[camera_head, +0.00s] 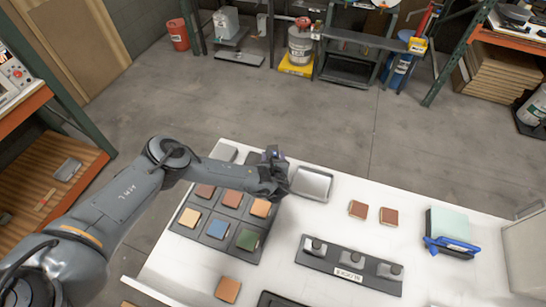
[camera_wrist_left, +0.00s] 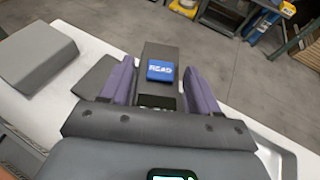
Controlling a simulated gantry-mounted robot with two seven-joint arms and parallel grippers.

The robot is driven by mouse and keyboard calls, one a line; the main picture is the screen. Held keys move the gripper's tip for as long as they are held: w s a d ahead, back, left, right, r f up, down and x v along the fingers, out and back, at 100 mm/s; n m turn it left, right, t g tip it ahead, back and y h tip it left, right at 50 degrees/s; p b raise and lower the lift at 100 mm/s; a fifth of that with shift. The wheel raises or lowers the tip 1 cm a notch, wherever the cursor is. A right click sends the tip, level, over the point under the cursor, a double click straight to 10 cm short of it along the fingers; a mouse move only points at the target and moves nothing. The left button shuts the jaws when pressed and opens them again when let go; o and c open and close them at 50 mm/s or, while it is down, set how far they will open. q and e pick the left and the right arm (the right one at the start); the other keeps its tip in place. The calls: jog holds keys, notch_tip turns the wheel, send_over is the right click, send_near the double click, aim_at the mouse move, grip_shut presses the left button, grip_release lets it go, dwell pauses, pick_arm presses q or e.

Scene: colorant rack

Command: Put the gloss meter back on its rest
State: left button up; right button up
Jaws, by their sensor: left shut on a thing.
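The gloss meter (camera_wrist_left: 160,52) is a dark grey block with a blue READ button and a small dark display. In the left wrist view it stands between the purple fingers of my left gripper (camera_wrist_left: 160,88), which is shut on it. In the head view my left gripper (camera_head: 273,156) is at the table's far edge, and the meter is mostly hidden there. A flat dark grey piece (camera_wrist_left: 93,78), perhaps the rest, lies just left of the fingers, partly covered. I cannot tell the meter's height above the table. My right gripper is not in view.
A grey block (camera_wrist_left: 38,55) lies left of the flat piece. A silver tray (camera_head: 312,184) is right of my gripper. A dark rack with coloured tiles (camera_head: 214,243) is nearer. Two brown tiles (camera_head: 357,209), a black stand with knobs (camera_head: 349,275) and a blue-handled item (camera_head: 450,245) lie rightward.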

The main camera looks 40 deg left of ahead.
pick_arm(q)
jog(key=o, duration=1.5)
jog(key=shift+r, duration=0.1)
